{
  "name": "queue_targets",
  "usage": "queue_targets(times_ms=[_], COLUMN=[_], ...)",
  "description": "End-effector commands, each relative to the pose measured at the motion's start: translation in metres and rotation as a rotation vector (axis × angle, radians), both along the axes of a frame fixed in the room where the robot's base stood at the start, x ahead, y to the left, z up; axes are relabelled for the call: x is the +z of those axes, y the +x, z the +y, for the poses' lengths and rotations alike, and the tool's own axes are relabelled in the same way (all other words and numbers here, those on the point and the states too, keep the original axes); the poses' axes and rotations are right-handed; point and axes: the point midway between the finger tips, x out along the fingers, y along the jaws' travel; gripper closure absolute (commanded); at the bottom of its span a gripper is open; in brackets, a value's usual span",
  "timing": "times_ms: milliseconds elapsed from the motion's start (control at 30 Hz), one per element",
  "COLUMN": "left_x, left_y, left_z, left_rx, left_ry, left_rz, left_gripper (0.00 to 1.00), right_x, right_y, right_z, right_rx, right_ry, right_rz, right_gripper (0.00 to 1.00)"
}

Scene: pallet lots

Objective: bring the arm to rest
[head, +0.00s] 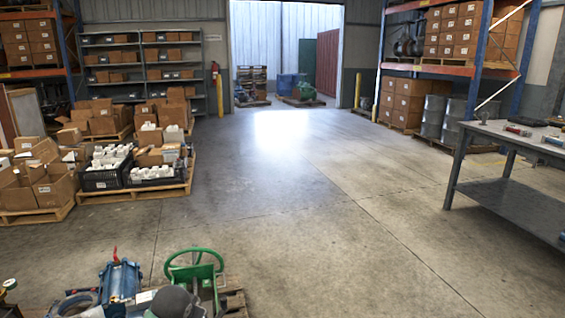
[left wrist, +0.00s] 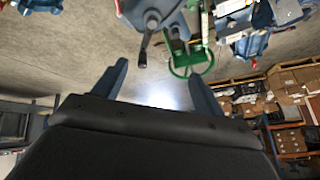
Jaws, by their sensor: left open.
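My left gripper (left wrist: 157,72) shows in the left wrist view with its two fingers spread apart. Nothing is between the fingers; floor shows through the gap. The view is upside down, with a green handwheel (left wrist: 190,62) and a grey part with a lever (left wrist: 143,50) past the fingertips, apart from them. In the head view neither gripper can be made out. My right gripper is in neither view.
A pallet with the green handwheel (head: 195,266) and a blue machine part (head: 120,282) stands close in front. Pallets of cartons and black crates (head: 106,177) are at left. A grey metal table (head: 510,190) is at right. The middle floor is clear.

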Motion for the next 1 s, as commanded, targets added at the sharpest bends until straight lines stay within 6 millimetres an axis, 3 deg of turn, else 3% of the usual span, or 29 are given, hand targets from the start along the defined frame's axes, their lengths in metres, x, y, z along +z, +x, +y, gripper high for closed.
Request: queue_targets(times_ms=[33,200,533,733,1000], left_x=[0.01,0.024,0.043,0.041,0.022], left_y=[-0.02,-0.077,-0.181,-0.24,-0.321], left_z=[-0.012,-0.04,-0.079,-0.097,-0.115], left_rx=[-0.005,-0.013,-0.007,0.003,0.036], left_ry=[-0.01,-0.042,-0.128,-0.186,-0.238], left_rz=[-0.002,-0.004,0.048,0.13,0.289], left_gripper=[0.29,0.29,0.29,0.29,0.29], right_x=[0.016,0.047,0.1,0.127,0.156], right_y=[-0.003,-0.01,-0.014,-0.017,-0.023], right_z=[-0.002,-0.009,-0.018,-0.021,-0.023], right_rx=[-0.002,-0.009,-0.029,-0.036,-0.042], right_ry=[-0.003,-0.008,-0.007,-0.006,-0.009], right_rz=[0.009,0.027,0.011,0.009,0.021], right_gripper=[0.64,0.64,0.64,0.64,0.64])
